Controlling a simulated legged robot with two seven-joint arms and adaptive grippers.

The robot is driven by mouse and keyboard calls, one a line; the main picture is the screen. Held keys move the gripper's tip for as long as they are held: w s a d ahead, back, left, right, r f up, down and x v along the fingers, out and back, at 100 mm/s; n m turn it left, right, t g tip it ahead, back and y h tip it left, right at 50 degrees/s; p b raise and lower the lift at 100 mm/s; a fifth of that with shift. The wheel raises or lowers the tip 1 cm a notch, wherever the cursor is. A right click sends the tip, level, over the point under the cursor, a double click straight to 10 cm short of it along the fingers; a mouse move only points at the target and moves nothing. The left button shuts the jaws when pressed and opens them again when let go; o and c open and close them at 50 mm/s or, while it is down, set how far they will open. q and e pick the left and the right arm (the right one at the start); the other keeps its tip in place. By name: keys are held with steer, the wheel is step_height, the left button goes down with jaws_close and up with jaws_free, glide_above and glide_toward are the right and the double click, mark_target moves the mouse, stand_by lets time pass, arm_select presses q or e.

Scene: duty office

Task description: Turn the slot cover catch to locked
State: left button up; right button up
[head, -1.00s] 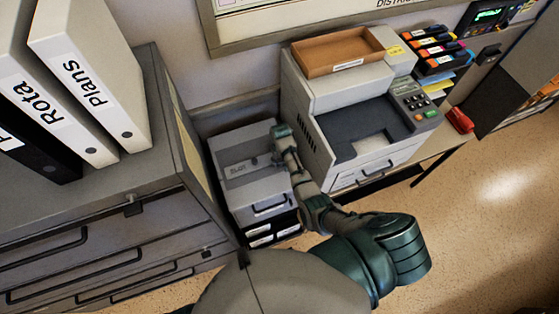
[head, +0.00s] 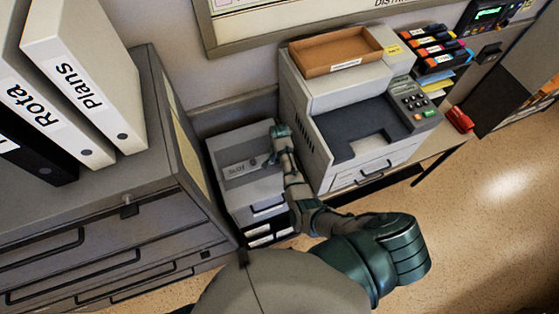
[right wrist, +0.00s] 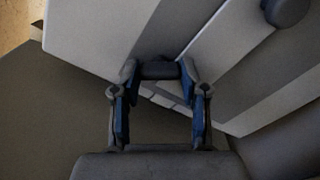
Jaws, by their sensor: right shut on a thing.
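The grey slot box (head: 264,190) stands between the filing cabinet and the printer. A darker strip marked SLOT (head: 236,169) runs across its top. My right gripper (head: 268,160) is at the right end of this strip, low over the box top. In the right wrist view my right gripper (right wrist: 160,72) is shut on a short dark piece, which I take to be the catch; the fingers hide much of it. A dark round knob (right wrist: 288,10) shows apart from the fingers at the top right. The catch's exact angle cannot be told. My left gripper is out of view.
The printer (head: 310,150) stands close on the right of my right arm, with an orange-brown tray (head: 335,65) on top. The filing cabinet (head: 165,215) with binders (head: 85,75) is close on the left. Open floor (head: 480,230) lies at the lower right.

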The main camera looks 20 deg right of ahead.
steer(key=m, duration=0.4)
steer(key=shift+a, duration=0.1)
steer(key=shift+m, duration=1.6)
steer(key=o, duration=1.1)
steer(key=shift+o, duration=0.2)
